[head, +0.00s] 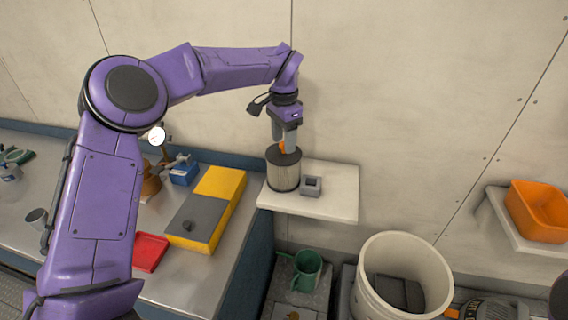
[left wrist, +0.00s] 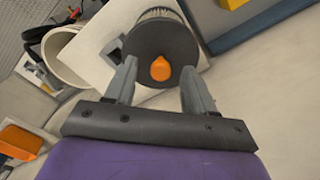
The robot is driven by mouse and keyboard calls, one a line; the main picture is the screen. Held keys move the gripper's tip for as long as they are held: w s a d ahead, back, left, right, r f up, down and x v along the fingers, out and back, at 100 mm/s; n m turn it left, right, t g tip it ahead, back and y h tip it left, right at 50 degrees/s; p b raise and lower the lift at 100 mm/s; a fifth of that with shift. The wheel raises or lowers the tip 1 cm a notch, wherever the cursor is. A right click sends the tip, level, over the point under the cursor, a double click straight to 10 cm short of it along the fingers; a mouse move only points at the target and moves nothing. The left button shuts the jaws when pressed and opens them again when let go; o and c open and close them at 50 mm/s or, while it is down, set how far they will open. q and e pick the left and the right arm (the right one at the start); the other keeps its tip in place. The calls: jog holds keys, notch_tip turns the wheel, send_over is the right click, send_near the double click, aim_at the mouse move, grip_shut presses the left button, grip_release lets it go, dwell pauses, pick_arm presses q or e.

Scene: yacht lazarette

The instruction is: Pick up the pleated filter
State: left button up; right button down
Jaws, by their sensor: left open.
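The pleated filter (head: 284,172) is a pale ribbed cylinder with a dark top cap and an orange knob (left wrist: 160,69). It stands upright on a small white wall shelf (head: 335,205). My left gripper (head: 284,147) is right above the filter's top, pointing down, with the orange knob between its fingers. In the left wrist view the filter's dark cap (left wrist: 150,40) lies ahead of the open fingers, one on each side of the knob. A gap shows between the knob and each finger. My right gripper is not in view.
A small grey square block (head: 311,186) sits on the shelf right of the filter. A yellow and grey case (head: 222,190) and a red tray (head: 150,252) lie on the left bench. Below stand a green can (head: 307,268) and a white bucket (head: 438,262). An orange bin (head: 540,210) is at right.

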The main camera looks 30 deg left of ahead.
pick_arm(q)
jog(key=shift+f, duration=0.35)
jog(key=shift+r, duration=0.1)
grip_shut()
